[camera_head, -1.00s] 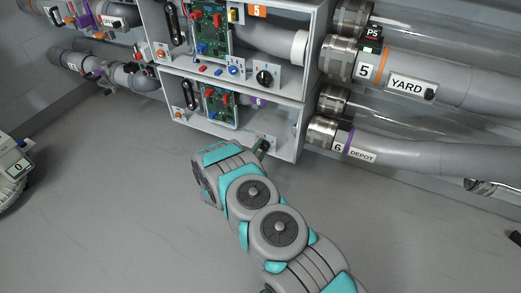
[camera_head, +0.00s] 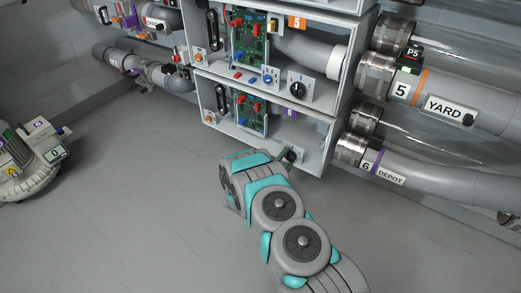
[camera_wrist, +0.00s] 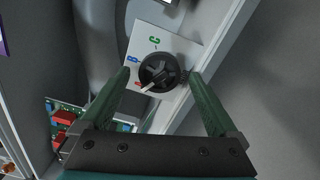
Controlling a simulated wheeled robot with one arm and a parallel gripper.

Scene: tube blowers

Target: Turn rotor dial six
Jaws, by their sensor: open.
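Rotor dial six (camera_wrist: 161,72) is a round black knob with a white pointer line, on a white plate (camera_wrist: 172,41) marked with a green C, a blue B and a red letter. The pointer aims to the lower left, near the red letter. My gripper (camera_wrist: 160,76) is open, with one dark green finger on each side of the knob; whether they touch it I cannot tell. In the head view my gripper (camera_head: 287,158) is at the lower cabinet (camera_head: 310,140), which feeds the tube labelled 6 DEPOT (camera_head: 385,174). There the dial is mostly hidden.
Above is the cabinet labelled 5 (camera_head: 297,23) with its own black dial (camera_head: 297,90). In the wrist view a cabinet wall edge (camera_wrist: 215,60) runs close to the right finger, and a circuit board (camera_wrist: 66,122) lies at left.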

